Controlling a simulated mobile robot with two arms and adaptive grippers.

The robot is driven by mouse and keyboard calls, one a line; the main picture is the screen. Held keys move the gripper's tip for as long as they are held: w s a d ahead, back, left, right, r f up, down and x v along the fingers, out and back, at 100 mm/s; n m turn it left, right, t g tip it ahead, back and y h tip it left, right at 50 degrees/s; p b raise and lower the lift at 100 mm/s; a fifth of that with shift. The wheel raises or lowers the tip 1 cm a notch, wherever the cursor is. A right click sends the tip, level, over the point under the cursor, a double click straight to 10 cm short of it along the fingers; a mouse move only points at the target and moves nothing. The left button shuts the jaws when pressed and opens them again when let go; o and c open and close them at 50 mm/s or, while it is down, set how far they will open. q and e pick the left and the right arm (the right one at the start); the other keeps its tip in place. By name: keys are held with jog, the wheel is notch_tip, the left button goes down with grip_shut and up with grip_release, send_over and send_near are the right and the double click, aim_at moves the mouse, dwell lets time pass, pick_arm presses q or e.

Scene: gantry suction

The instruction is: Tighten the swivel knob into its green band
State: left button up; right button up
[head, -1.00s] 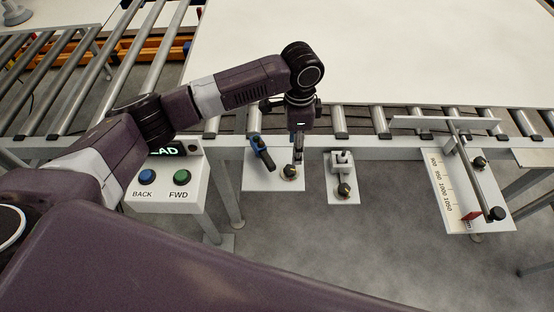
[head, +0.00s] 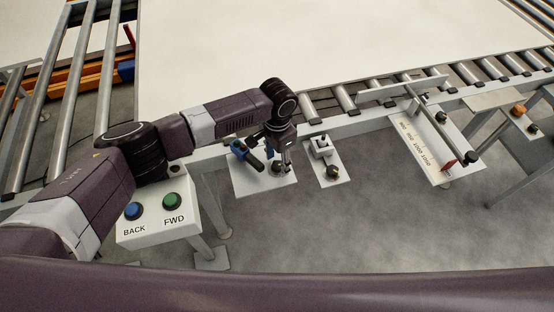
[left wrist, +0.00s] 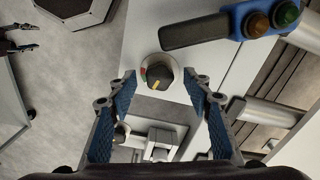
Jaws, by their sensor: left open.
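The swivel knob (left wrist: 159,76) is black with a yellow mark, on a round dial on a white plate (head: 250,184). Red and green show at the dial's left edge in the left wrist view; the mark points down and slightly left there. I cannot tell exactly where the green band ends. In the head view the knob (head: 281,169) is small below my gripper. My left gripper (head: 283,158) is open above the plate. In the left wrist view its blue-padded fingers (left wrist: 158,80) stand to either side of the knob, with no grip on it. My right gripper is not seen.
A blue handle unit with lamps (left wrist: 226,24) is beside the knob. A smaller plate with a fixture and knob (head: 333,171) is to the right. A button box (head: 150,224) is at left. Rollers (head: 312,107) run behind; a scale plate (head: 427,146) is farther right.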

aim_at(278, 164)
pick_arm(q)
jog(key=shift+f, duration=0.3)
jog(key=c, duration=1.1)
jog(key=m, duration=0.4)
jog(key=shift+c, duration=0.2)
jog(key=shift+m, duration=0.6)
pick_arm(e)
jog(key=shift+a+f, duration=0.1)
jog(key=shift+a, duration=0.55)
pick_arm(q)
jog(key=o, duration=1.1)
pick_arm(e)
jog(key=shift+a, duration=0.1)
pick_arm(q)
jog(key=shift+o, duration=0.2)
jog(key=shift+r, duration=0.2)
notch_tip(278, 164, up, 12)
jog(key=shift+f, duration=0.15)
